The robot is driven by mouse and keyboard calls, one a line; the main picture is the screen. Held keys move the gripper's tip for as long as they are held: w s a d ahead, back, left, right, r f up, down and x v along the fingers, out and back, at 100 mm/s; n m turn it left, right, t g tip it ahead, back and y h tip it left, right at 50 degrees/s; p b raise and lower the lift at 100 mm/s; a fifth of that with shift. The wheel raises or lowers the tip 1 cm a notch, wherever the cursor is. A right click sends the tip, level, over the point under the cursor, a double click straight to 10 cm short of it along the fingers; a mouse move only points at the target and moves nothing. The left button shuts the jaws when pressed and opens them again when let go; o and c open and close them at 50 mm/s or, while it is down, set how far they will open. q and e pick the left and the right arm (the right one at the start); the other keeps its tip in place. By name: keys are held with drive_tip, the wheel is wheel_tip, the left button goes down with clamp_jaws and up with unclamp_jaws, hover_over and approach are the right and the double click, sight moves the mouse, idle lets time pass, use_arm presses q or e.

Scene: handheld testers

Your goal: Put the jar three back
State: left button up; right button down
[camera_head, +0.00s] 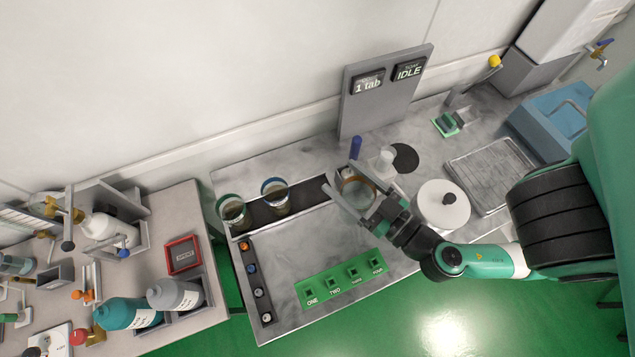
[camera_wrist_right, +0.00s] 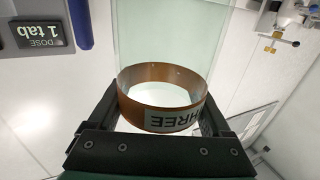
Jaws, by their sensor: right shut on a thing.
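Jar three (camera_head: 360,189) is a clear glass jar with an orange-brown band. In the right wrist view the band of jar three (camera_wrist_right: 170,88) carries the label THREE, upside down. My right gripper (camera_head: 343,178) is shut around the jar at its band, with one finger on each side. The jar is at the right end of the dark strip (camera_head: 315,191); I cannot tell whether it touches the surface. A green-banded jar (camera_head: 233,212) and a blue-banded jar (camera_head: 275,195) stand on the strip to its left. My left gripper is not in view.
A blue upright thing (camera_head: 356,147) and a white bottle (camera_head: 384,161) stand close behind the jar. A white round pot (camera_head: 442,205) is to the right. Bare counter (camera_head: 300,241) lies between.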

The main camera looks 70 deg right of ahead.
drive_tip(key=shift+f, duration=0.1)
drive_tip(key=shift+w+d+f+g+b, duration=0.3)
drive_tip(key=shift+w+d+f+b, duration=0.15)
drive_tip(key=shift+f, duration=0.25)
drive_tip(key=shift+w+d, duration=0.2)
drive_tip(key=shift+w, duration=0.05)
drive_tip(key=w+d+f+b, duration=0.2)
drive_tip(key=w+d+f, duration=0.5)
drive_tip(key=w+f, duration=0.2)
wheel_tip(320, 180, down, 2)
drive_tip(key=shift+w+f, duration=0.25)
drive_tip(key=shift+w, duration=0.15)
